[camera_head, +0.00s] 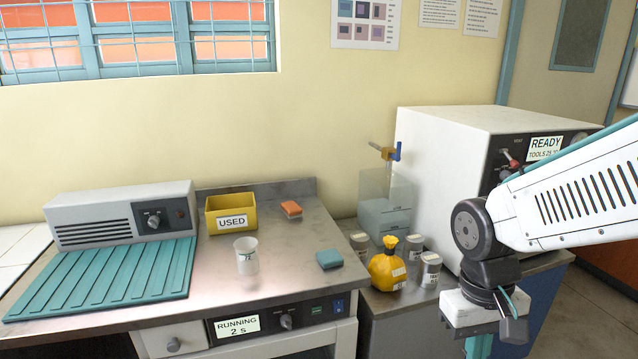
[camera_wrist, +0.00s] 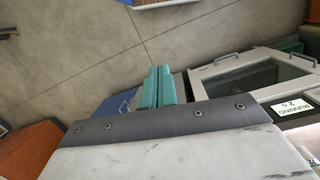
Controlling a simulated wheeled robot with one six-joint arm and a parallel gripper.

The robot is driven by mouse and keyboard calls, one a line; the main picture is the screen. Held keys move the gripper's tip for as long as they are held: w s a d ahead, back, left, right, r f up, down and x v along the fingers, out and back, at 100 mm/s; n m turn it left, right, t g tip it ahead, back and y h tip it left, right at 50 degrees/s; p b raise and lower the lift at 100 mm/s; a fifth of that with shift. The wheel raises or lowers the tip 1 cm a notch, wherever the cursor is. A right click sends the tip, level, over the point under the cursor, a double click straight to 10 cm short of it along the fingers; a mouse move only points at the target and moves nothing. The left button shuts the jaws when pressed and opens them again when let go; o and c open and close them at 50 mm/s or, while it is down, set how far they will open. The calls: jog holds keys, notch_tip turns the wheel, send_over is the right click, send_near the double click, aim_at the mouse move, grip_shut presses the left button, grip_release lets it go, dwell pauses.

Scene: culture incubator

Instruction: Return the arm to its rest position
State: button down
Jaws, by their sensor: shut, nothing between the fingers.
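My arm reaches in from the right edge of the head view, in front of the white READY unit (camera_head: 455,150). Its wrist bends down, and my gripper (camera_head: 480,348) points downward near the bottom edge of that view, partly cut off. In the wrist view, the two teal fingers of my gripper (camera_wrist: 158,72) lie side by side, shut, with nothing between them. They are over the floor (camera_wrist: 70,50), clear of the bench.
A yellow bag (camera_head: 387,268) and several cans stand left of my arm. A windowed cabinet (camera_wrist: 235,72) is near my fingers.

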jog(key=s+d+r+m+t, duration=0.1)
jog(key=s+d+r+t, duration=0.2)
jog(key=s+r, duration=0.5)
jog(key=shift+s+r+y, duration=0.25)
jog(key=shift+r+y, duration=0.15)
jog(key=shift+r, duration=0.55)
